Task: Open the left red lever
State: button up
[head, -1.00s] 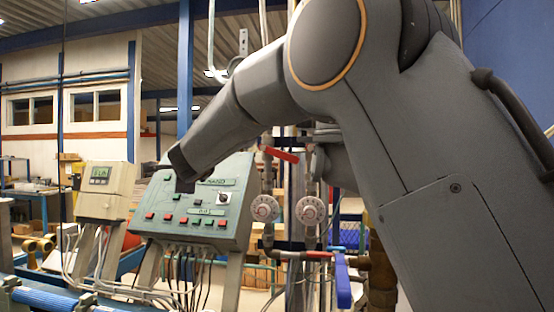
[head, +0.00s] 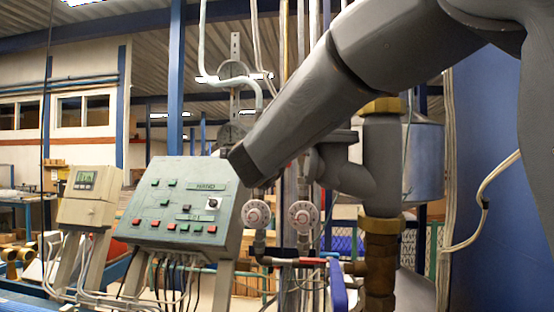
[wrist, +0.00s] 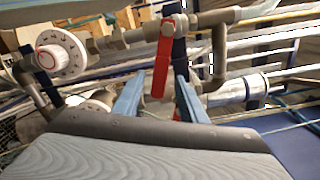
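A red lever (wrist: 162,62) on a grey pipe valve shows in the wrist view, its handle pointing down the picture. My gripper (wrist: 159,84) is open. Its two blue fingers stand apart, one on each side of the lever's lower end; I cannot tell whether either touches it. In the head view my arm hides the upper red lever and my fingers do not show. A smaller red part (head: 311,260) lies along the low pipe, beside a blue handle (head: 338,284).
Two round white dials (head: 256,214) (head: 301,215) sit on the pipes. A control panel (head: 182,205) with buttons and a grey meter box (head: 90,195) stand to the left. Thick pipe with brass fittings (head: 380,240) and a blue wall (head: 490,230) are to the right.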

jog(key=shift+w+d+p, duration=0.25)
jog(key=shift+w, duration=0.8)
jog(key=shift+w+d+p, duration=0.2)
jog(key=shift+w+p, duration=0.05)
jog(key=shift+w, duration=0.75)
jog(key=shift+c, duration=0.2)
grip_shut()
